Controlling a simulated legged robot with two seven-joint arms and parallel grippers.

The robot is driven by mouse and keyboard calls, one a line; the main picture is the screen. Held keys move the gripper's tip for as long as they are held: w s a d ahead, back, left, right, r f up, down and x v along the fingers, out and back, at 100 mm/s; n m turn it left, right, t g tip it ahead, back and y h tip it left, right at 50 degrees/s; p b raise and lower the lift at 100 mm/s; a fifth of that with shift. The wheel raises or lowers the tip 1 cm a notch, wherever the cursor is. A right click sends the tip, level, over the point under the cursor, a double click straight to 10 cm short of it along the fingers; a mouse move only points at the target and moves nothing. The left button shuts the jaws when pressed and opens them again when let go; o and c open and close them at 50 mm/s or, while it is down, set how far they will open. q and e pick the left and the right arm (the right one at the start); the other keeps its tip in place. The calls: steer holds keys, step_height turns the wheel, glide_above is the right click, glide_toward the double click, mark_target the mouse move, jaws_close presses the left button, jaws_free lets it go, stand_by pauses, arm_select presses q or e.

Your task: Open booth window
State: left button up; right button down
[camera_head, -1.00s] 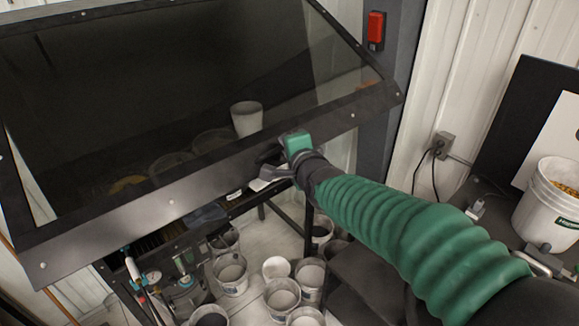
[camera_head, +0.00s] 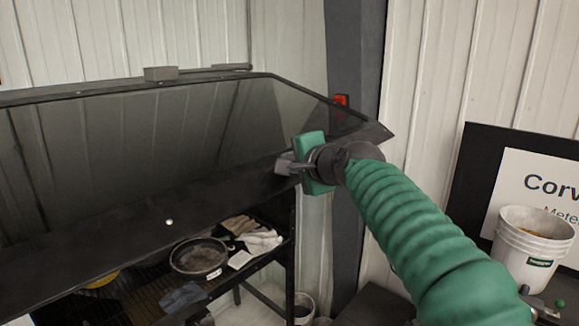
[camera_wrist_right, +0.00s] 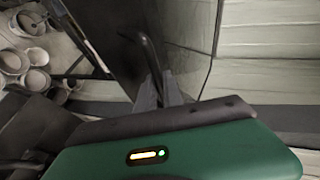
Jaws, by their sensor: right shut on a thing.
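The booth window (camera_head: 190,140) is a dark see-through pane in a black frame, hinged along its back edge and raised. Its lower frame edge (camera_head: 150,215) stands clear of the booth opening. My right gripper (camera_head: 284,167) is at this lower edge near the right corner. In the right wrist view its fingers (camera_wrist_right: 160,92) are shut on a thin dark handle (camera_wrist_right: 148,55) on the window. The exact grip is partly hidden by the gripper. My left gripper is not in view.
Inside the booth below the window are a round pan (camera_head: 199,258), light gloves (camera_head: 262,242) and a rack. A red switch (camera_head: 341,100) is on the post behind. A white bucket (camera_head: 532,245) stands at the right beside a sign (camera_head: 540,195).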

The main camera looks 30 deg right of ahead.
steer(key=c, duration=1.8)
jaws_free()
steer(key=shift+c, duration=0.2)
steer(key=o, duration=0.3)
steer(key=shift+a, duration=0.15)
steer(key=shift+o, duration=0.2)
